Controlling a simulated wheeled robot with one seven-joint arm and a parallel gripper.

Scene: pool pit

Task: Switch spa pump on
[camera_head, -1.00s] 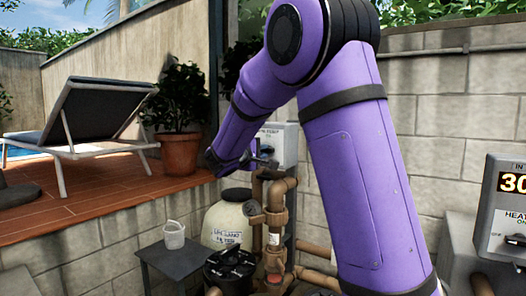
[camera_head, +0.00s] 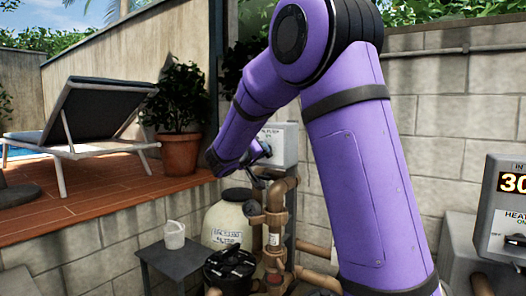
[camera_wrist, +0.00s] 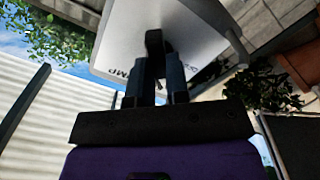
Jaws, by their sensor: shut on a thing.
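The spa pump switch box is a pale grey-white wall box (camera_head: 285,140), partly behind my arm in the head view. Its lettering there is too small to read fully. In the wrist view the box face (camera_wrist: 112,48) fills the top middle, with "MP" legible beside my fingers. A dark switch handle (camera_wrist: 154,38) stands out from this face. My gripper (camera_wrist: 155,68) has one finger on each side of the handle and is shut on it. In the head view my gripper (camera_head: 262,165) is small at the box's lower left, and the handle cannot be made out.
Brown pipes and a valve (camera_head: 275,205) stand just below the box. A cream sand filter (camera_head: 226,222), a black-lidded pump (camera_head: 230,268) and a small table (camera_head: 172,258) with a white bucket (camera_head: 174,236) are lower left. A heater panel (camera_head: 508,210) is at right.

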